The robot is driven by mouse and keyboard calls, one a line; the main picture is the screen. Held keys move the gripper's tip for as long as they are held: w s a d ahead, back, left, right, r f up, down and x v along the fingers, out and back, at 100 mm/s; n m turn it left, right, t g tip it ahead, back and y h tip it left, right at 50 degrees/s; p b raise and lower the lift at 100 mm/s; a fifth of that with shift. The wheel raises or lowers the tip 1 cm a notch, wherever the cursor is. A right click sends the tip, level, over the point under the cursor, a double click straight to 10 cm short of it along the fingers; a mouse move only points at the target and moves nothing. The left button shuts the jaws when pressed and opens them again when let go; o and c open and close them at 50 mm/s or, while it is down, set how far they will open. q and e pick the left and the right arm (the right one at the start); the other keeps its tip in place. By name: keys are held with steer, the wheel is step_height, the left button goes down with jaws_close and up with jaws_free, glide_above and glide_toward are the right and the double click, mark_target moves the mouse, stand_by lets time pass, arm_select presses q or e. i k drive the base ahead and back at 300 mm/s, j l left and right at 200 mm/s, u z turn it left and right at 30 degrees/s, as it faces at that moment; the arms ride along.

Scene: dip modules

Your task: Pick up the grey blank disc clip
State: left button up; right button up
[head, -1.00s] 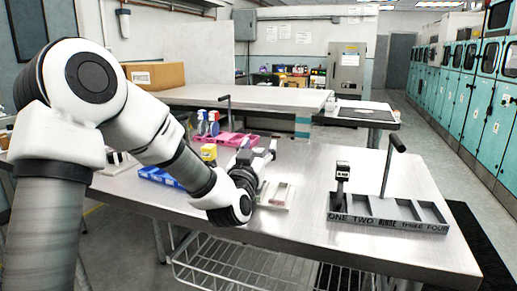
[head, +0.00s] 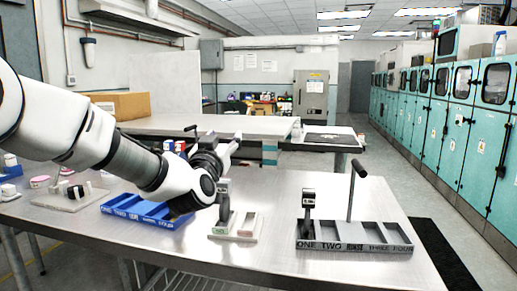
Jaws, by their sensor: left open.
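My left gripper (head: 232,146) is open and empty, held above the middle of the table and pointing away from me. Just below it, a small dark-topped grey upright piece (head: 224,188) stands at a pale holder (head: 235,236) with green and pinkish blocks. I cannot tell whether this piece is the grey blank disc clip; it is too small to read. Another dark upright piece with a white label (head: 308,197) stands in the left slot of a grey tray (head: 352,246) marked with words such as ONE and TWO. My right gripper is not in view.
A blue compartment tray (head: 148,212) lies below my left arm. A grey plate with small white parts (head: 70,197) lies left of it. The table (head: 375,200) is bare around the grey tray.

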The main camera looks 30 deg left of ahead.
mark_target(225, 202)
steer(key=k+l, duration=0.25)
steer(key=k, duration=0.2)
steer(key=k+l, duration=0.2)
steer(key=k, duration=0.3)
